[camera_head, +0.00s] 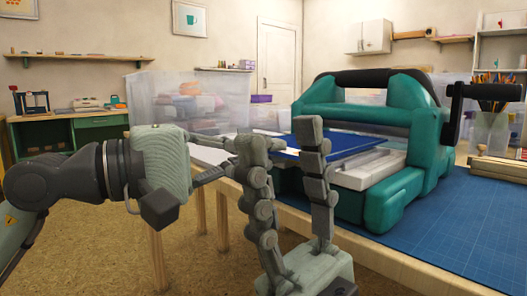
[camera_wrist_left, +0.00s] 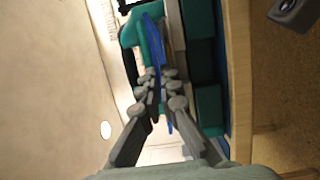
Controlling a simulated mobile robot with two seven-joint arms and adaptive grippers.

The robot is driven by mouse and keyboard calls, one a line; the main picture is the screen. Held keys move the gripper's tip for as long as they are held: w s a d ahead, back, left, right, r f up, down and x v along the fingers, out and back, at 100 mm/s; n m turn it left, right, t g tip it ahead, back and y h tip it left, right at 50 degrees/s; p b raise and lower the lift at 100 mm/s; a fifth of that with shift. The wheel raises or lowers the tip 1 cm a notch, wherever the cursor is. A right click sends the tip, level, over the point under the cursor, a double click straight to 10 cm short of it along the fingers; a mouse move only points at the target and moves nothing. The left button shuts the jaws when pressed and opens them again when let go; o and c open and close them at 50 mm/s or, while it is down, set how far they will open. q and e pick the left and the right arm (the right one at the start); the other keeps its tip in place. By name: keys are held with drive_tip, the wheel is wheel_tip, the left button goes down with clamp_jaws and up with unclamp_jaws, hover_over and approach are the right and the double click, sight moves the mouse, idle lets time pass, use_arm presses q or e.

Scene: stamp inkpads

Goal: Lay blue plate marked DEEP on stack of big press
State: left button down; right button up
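The blue plate (camera_head: 345,143) lies roughly level at the mouth of the big teal press (camera_head: 395,98), over the pale stack (camera_head: 362,176). I cannot tell whether it touches the stack, and no marking is readable. My left gripper (camera_head: 236,160) reaches in from the left, its tips partly hidden. In the left wrist view its fingers (camera_wrist_left: 157,88) close on both faces of the blue plate (camera_wrist_left: 154,55), seen edge-on. My right gripper (camera_head: 280,142) has its fingers spread upward in front of the plate, open and empty.
A blue cutting mat (camera_head: 470,225) covers the wooden table right of the press. A pencil holder (camera_head: 490,130) stands beyond the press's handle. Clear plastic bins (camera_head: 165,105) stand behind on the left. A green-fronted bench (camera_head: 95,133) is at the back left.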

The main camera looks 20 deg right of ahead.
use_arm(q)
drive_tip(key=shift+f, duration=0.4)
idle(0.4)
drive_tip(key=c, duration=1.6)
unclamp_jaws()
drive_tip(key=shift+c, duration=0.2)
drive_tip(key=shift+a, duration=0.15)
drive_tip(key=shift+s+a, duration=0.3)
drive_tip(key=shift+a, duration=0.45)
drive_tip(key=shift+s+a, duration=0.25)
drive_tip(key=shift+a, duration=0.5)
drive_tip(key=shift+s+a, duration=0.3)
drive_tip(key=shift+a, duration=0.45)
